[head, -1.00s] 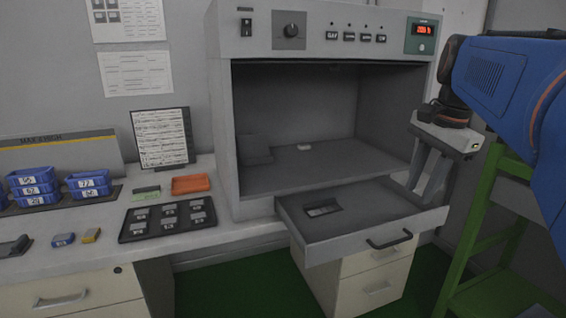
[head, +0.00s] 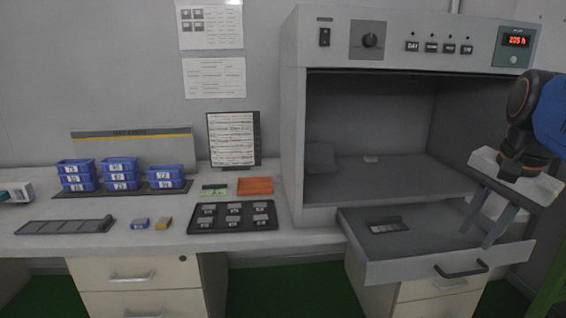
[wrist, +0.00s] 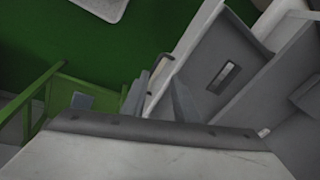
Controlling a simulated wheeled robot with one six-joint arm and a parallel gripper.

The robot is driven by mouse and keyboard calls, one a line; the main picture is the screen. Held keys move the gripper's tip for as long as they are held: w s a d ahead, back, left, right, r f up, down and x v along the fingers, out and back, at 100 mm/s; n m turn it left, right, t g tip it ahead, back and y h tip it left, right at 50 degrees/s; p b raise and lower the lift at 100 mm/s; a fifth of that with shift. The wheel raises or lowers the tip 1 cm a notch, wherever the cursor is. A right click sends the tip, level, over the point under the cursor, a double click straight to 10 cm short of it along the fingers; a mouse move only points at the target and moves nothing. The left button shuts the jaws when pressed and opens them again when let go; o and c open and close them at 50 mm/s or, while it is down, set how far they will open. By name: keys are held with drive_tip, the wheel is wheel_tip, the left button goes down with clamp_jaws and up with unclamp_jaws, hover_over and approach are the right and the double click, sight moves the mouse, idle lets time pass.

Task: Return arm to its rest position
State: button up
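My gripper (head: 477,238) hangs fingers-down at the right of the head view, on the end of my blue arm. Its two grey fingers stand apart with nothing between them. It appears over the right part of the pulled-out drawer (head: 380,262); I cannot tell whether the tips touch it. In the wrist view, the parted fingers (wrist: 155,100) show beside the drawer, with green floor beyond. A small dark-framed insert (head: 388,226) lies in the drawer.
The grey test chamber (head: 292,150) stands above the drawer, its front open. The bench at left holds a black tray (head: 233,228) of small parts, an orange tray (head: 255,185), blue bins (head: 120,174) and a document stand (head: 233,140). A green frame (head: 548,292) stands at lower right.

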drive_tip(key=s+a+f+n+t, duration=0.1)
drive_tip(key=s+a+f+n, duration=0.1)
drive_tip(key=a+f+n, duration=0.4)
drive_tip(key=s+a+f+n+t, duration=0.1)
drive_tip(key=a+f+n, duration=0.5)
drive_tip(key=f, duration=0.5)
drive_tip(key=shift+s+f+n, duration=0.4)
drive_tip(key=shift+n, duration=0.2)
